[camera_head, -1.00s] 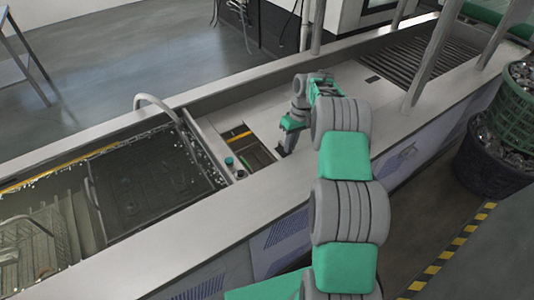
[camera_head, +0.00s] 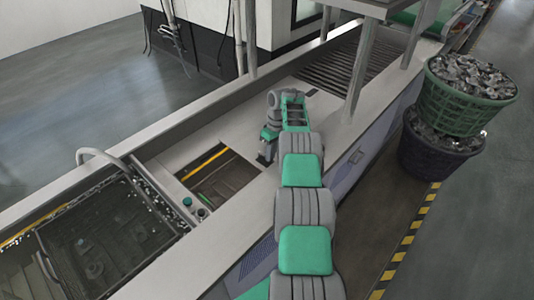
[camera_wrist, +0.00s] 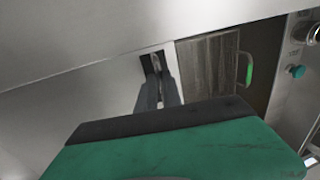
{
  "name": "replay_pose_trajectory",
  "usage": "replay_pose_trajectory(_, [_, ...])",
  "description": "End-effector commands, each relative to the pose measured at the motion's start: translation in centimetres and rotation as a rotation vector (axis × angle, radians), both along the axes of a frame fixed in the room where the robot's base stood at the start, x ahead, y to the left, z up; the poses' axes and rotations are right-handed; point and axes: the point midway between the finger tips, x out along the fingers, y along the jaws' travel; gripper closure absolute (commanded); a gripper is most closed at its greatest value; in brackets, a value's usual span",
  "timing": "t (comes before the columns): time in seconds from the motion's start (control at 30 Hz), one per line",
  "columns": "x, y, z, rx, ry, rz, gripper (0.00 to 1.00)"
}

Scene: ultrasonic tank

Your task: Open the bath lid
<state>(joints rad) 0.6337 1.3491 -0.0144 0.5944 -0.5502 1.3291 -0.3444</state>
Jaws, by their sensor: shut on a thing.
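The bath lid (camera_wrist: 110,95) is a flat pale steel panel lying in the deck, beside a rectangular bath opening (camera_head: 221,184). A small dark recess with a grip (camera_wrist: 155,62) is near the lid's edge in the wrist view. My gripper (camera_wrist: 157,78) has both fingers at this grip and is shut on it; the fingers partly hide it. In the head view, my gripper (camera_head: 267,152) is at the right edge of the opening. The opening is uncovered at least in part, showing a dark brownish interior and a yellow strip.
Green and dark buttons (camera_head: 187,202) are left of the opening. A larger tank with a dark mesh basket (camera_head: 110,240) lies farther left. Slatted rollers (camera_head: 345,52) are at the back right, near steel posts. Baskets of metal parts (camera_head: 467,100) stand on the right floor.

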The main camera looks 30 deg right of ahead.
Motion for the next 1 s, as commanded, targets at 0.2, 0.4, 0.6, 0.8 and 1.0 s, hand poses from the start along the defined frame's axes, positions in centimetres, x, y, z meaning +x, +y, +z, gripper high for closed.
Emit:
replay_pose_trajectory(0.2, [0.0,-0.1,0.1,-0.001,0.0,0.0,1.0])
replay_pose_trajectory(0.4, [0.0,0.0,0.1,-0.001,0.0,0.001,0.86])
replay_pose_trajectory(0.6, [0.0,-0.1,0.0,0.0,-0.001,0.0,0.7])
replay_pose_trajectory(0.8, [-0.1,-0.2,0.0,0.0,-0.001,-0.001,0.68])
replay_pose_trajectory(1.0, [0.0,-0.3,1.3,-0.001,-0.003,-0.002,0.68])
